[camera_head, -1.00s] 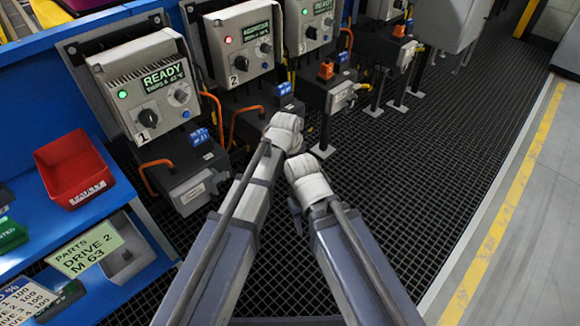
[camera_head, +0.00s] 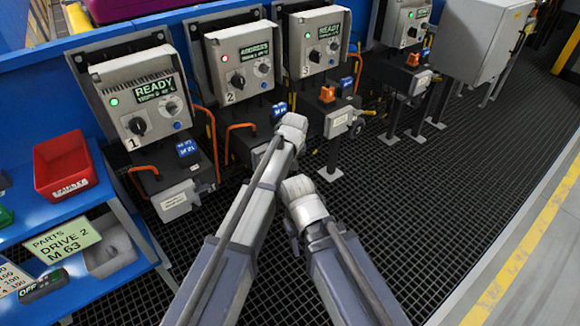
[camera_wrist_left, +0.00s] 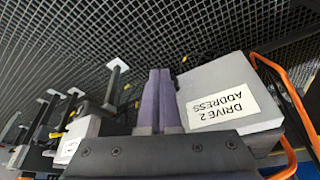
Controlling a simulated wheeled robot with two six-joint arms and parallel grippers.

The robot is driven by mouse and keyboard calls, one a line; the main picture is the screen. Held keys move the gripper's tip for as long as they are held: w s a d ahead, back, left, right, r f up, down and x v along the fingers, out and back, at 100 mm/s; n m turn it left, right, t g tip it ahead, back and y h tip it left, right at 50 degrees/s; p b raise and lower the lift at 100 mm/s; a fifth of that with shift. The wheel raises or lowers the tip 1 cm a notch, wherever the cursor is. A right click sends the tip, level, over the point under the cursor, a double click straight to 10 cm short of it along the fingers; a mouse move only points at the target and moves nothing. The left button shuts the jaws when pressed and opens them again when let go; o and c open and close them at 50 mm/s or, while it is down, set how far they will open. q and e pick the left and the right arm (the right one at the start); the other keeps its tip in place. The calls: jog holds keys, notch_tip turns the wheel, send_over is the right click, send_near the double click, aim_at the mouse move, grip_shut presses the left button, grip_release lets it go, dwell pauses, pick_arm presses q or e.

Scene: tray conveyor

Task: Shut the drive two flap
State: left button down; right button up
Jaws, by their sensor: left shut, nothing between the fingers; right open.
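The drive 2 unit (camera_head: 240,62) stands between units 1 and 3 in the head view, its lamp red. Its lower part is largely hidden behind my left arm. The left wrist view shows a grey cover labelled DRIVE 2 ADDRESS (camera_wrist_left: 218,103), upside down. My left gripper (camera_wrist_left: 161,78) is shut and empty, its purple fingers close beside this cover; I cannot tell whether they touch. How far the flap is open is unclear. My right gripper (camera_head: 300,193) is near the left forearm over the grating, away from the unit; its fingers hardly show.
Drive 1 (camera_head: 137,95) and drive 3 (camera_head: 318,45) flank the unit. Orange cables (camera_head: 228,140) loop beside it. At left, a blue shelf (camera_head: 95,205) holds a red bin (camera_head: 65,165) and a parts sign (camera_head: 62,240). Open floor grating (camera_head: 430,210) lies to the right.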

pick_arm(q)
jog(key=shift+w, duration=0.45)
jog(key=shift+w, duration=0.1)
dwell(0.4)
